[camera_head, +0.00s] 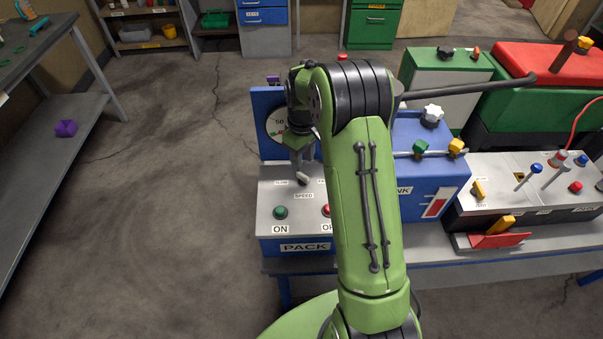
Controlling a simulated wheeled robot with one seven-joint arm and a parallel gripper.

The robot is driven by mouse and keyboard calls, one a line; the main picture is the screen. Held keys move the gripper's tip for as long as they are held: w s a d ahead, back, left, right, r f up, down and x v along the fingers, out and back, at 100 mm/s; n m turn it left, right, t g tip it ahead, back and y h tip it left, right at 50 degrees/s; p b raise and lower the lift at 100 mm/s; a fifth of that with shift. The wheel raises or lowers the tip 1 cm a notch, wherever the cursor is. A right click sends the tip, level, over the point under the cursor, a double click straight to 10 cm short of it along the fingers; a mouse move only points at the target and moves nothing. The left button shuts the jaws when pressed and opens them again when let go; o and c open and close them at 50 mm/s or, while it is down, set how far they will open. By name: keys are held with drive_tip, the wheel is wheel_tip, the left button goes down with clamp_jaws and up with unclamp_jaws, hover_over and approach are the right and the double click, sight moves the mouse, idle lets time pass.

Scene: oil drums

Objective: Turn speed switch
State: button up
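My green arm hides the right part of the box, including much of the OFF label.
A blue panel with a gauge (277,122) stands behind. A blue tank box (433,165) and a grey lever box (520,185) share the bench to the right.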

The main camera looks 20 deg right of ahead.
sight(303, 175)
wheel_tip(303, 175, down, 6)
drive_tip(key=shift+s+f, duration=0.1)
drive_tip(key=shift+f, duration=0.15)
clamp_jaws()
